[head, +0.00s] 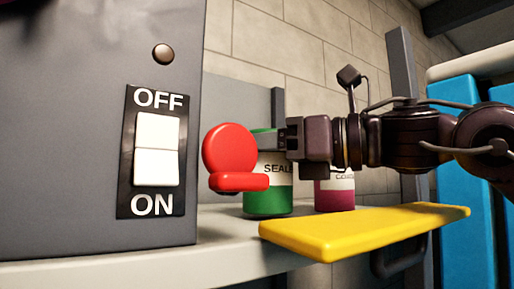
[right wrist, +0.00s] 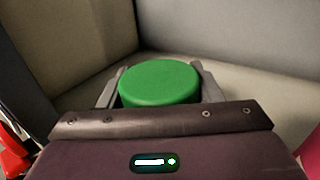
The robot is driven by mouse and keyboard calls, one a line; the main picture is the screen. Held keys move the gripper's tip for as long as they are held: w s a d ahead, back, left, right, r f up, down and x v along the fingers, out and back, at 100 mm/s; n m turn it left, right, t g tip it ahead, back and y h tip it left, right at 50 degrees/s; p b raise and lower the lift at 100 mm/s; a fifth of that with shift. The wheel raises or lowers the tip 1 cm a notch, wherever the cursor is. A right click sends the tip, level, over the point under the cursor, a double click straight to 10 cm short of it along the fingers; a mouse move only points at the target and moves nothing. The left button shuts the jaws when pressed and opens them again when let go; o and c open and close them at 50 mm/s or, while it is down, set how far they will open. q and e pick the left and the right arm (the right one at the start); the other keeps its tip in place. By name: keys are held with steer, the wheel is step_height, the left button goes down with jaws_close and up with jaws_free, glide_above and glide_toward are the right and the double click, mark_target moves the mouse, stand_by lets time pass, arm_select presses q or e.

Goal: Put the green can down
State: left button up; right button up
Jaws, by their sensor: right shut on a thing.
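The green can (head: 268,203) has a white label reading "SEALE", partly covered. It is upright at the grey shelf (head: 225,236), behind a red rounded object (head: 229,150) that hides its left side. I cannot tell whether its base touches the shelf. My right gripper (head: 282,140) comes in from the right and is shut on the can near its top. In the right wrist view the can's round green lid (right wrist: 160,83) sits between the two grey fingers. My left gripper is not in view.
A magenta can (head: 335,198) stands right of the green can, partly behind my arm. A yellow board (head: 365,230) lies in front. A dark cabinet with an OFF/ON switch (head: 157,150) fills the left. Blue panels (head: 458,200) stand at the right.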

steer(key=shift+d+f, duration=0.15)
steer(key=shift+d, duration=0.05)
steer(key=shift+a+f, duration=0.1)
steer(key=shift+f, duration=0.1)
steer(key=o, duration=1.2)
steer(key=shift+c, duration=0.2)
